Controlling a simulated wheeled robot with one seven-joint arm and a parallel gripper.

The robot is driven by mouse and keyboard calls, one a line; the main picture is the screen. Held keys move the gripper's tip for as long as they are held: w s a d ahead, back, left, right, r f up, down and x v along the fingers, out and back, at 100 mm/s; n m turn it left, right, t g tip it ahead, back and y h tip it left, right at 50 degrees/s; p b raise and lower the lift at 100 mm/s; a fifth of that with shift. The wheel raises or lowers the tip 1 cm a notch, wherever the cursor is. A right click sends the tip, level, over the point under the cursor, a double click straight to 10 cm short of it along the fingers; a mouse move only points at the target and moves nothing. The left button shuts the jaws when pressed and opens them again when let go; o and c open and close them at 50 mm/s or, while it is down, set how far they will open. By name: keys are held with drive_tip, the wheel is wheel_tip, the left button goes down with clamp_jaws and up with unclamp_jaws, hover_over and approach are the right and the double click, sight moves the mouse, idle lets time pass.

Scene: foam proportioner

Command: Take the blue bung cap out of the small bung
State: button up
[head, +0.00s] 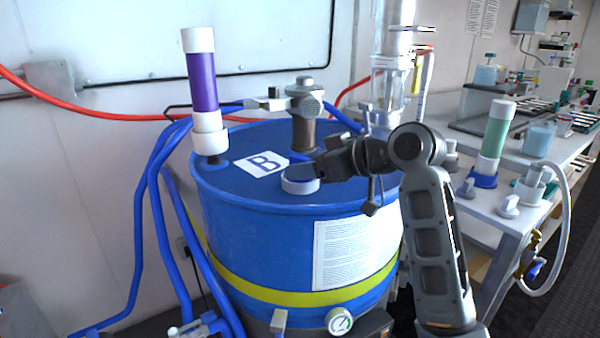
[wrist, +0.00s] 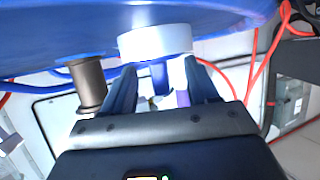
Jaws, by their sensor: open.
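The small bung shows as a pale ring (head: 300,186) on the blue drum's lid (head: 235,180). In the wrist view it is a white ring (wrist: 155,42) at top centre. A blue part, seemingly the blue bung cap (wrist: 160,76), shows at the ring between my fingers. In the head view my gripper (head: 303,163) is over the bung and hides much of the cap. In the wrist view my gripper (wrist: 160,70) is open, with one finger on each side of the blue part. I cannot tell whether the fingers touch it.
A brown pump stem (head: 303,132) rises behind the bung. A white and purple cylinder (head: 202,90) stands at the lid's left. A white sheet marked B (head: 262,163) lies left of the bung. A clear cylinder (head: 390,88) stands behind my arm. A cluttered bench (head: 500,205) is at right.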

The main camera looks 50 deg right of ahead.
drive_tip(key=shift+w+f, duration=0.1)
drive_tip(key=shift+w, duration=0.15)
drive_tip(key=shift+c, duration=0.3)
drive_tip(key=c, duration=0.6)
